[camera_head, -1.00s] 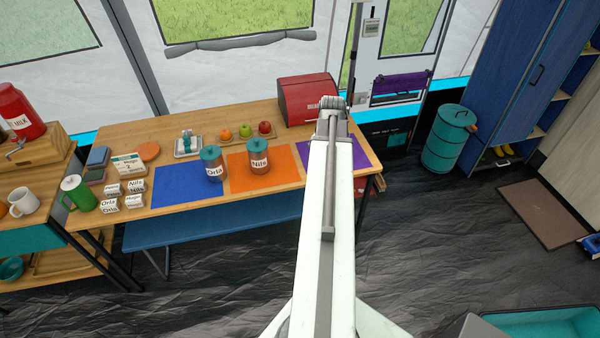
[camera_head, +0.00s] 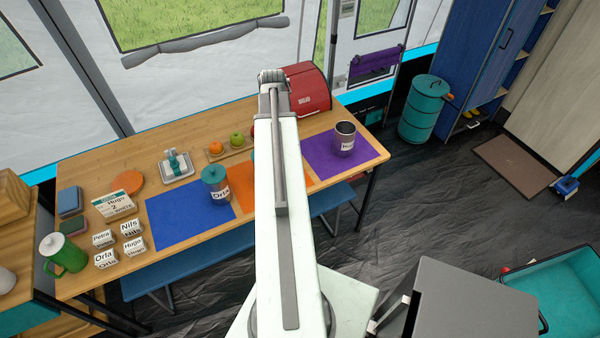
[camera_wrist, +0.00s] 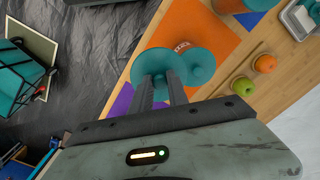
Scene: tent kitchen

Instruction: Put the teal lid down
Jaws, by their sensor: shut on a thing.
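My gripper (camera_wrist: 161,82) is shut on a teal lid (camera_wrist: 146,62) in the wrist view. The lid is held near a teal-topped jar (camera_wrist: 200,66) on the orange mat (camera_wrist: 190,25) and partly overlaps it in the picture. I cannot tell its height. In the head view my arm hides the gripper, the held lid and most of that jar. An open metal canister (camera_head: 344,141) without a lid stands upright on the purple mat (camera_head: 322,171). A canister labelled Orla (camera_head: 215,185), with a teal lid on, stands on the blue mat (camera_head: 180,222).
A red bread bin (camera_head: 308,92) stands at the table's back right. Fruit (camera_head: 236,139) on a board and a small tray (camera_head: 177,166) stand behind the mats. Name blocks (camera_head: 131,228) and a green jug (camera_head: 64,253) are at the left. A blue bench (camera_head: 240,240) runs along the front.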

